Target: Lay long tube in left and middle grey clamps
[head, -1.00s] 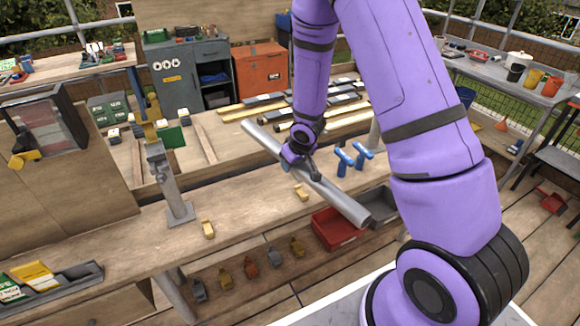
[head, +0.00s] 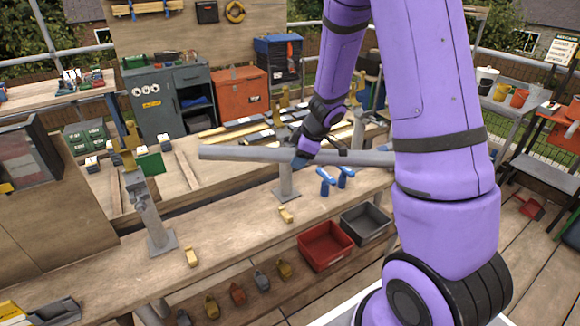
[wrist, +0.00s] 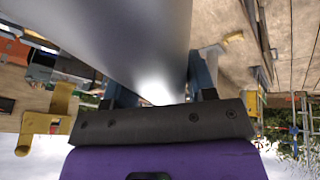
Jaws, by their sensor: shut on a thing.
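The long grey tube (head: 240,154) is held in the air above the bench, nearly level, running left to right; my arm hides part of its right end. My gripper (head: 303,160) is shut on it near its middle. In the wrist view the tube (wrist: 125,40) fills the upper middle between the fingers. The left grey clamp (head: 146,205) stands on the bench with a raised yellow part on top, left of the tube's left end and apart from it. The middle grey clamp's post (head: 286,180) stands below the tube near my gripper; its top is partly hidden behind the tube.
Two blue-handled tools (head: 326,180) stand right of the middle post. Small yellow blocks (head: 192,257) lie along the bench front. A red bin (head: 325,245) and a grey bin (head: 366,224) sit lower in front. Boards and rails lie behind the tube.

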